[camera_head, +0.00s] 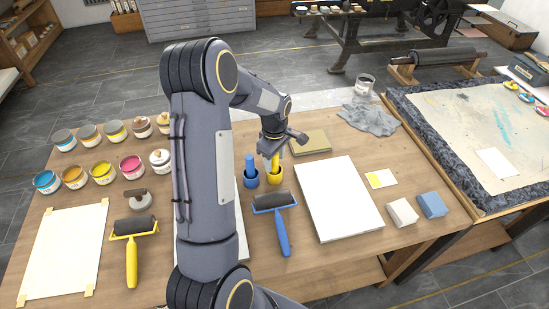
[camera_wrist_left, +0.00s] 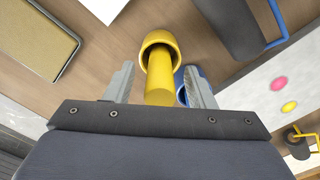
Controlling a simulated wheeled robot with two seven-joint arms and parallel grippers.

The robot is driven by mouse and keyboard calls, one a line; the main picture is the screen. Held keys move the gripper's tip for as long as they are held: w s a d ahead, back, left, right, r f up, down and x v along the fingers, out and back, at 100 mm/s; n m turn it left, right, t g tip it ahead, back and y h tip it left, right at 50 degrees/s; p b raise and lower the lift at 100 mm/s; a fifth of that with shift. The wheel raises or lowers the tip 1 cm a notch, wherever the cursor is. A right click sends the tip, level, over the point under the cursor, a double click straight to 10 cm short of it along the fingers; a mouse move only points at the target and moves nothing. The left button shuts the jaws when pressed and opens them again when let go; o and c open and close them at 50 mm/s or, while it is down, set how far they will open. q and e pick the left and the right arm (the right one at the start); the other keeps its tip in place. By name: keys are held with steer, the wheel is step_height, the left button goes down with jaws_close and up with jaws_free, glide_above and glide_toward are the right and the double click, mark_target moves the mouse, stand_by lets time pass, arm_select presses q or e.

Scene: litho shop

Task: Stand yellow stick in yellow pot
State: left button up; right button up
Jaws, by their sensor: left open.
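The yellow stick (camera_head: 276,161) stands in the yellow pot (camera_head: 275,177) on the wooden table. In the left wrist view the stick (camera_wrist_left: 160,86) reaches from inside the pot (camera_wrist_left: 160,40) toward the camera. My left gripper (camera_head: 281,147) is just above the pot. In the left wrist view its open fingers (camera_wrist_left: 160,72) lie on either side of the stick, with gaps between them and it. The lower end of the stick is hidden inside the pot. My right gripper is not in view.
A blue pot (camera_head: 251,181) with a blue stick (camera_head: 250,163) stands close left of the yellow pot. Paint tins (camera_head: 131,166) fill the left.

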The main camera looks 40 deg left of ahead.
arm_select(q)
steer(key=shift+r, duration=0.1)
step_height(320, 180, up, 8)
steer(key=shift+f, duration=0.15)
stand_by(0.8)
steer(key=s+d+r+m+t+h, duration=0.1)
steer(key=s+d+r+m, duration=0.3)
steer(key=s+d+m, duration=0.4)
steer(key=s+d+r+m+t+h, duration=0.2)
steer(key=s+d+r+m+t, duration=0.2)
steer(key=s+d+m, duration=0.4)
steer(key=s+d+r, duration=0.1)
steer(key=s, duration=0.4)
steer(key=shift+s+d+r+h, duration=0.2)
steer(key=shift+s+r+h, duration=0.1)
steer(key=shift+s, duration=0.1)
steer(key=shift+s+d+f+m+t, duration=0.3)
steer(key=shift+s+m, duration=0.05)
steer(key=shift+m, duration=0.15)
steer(key=shift+c, duration=0.2)
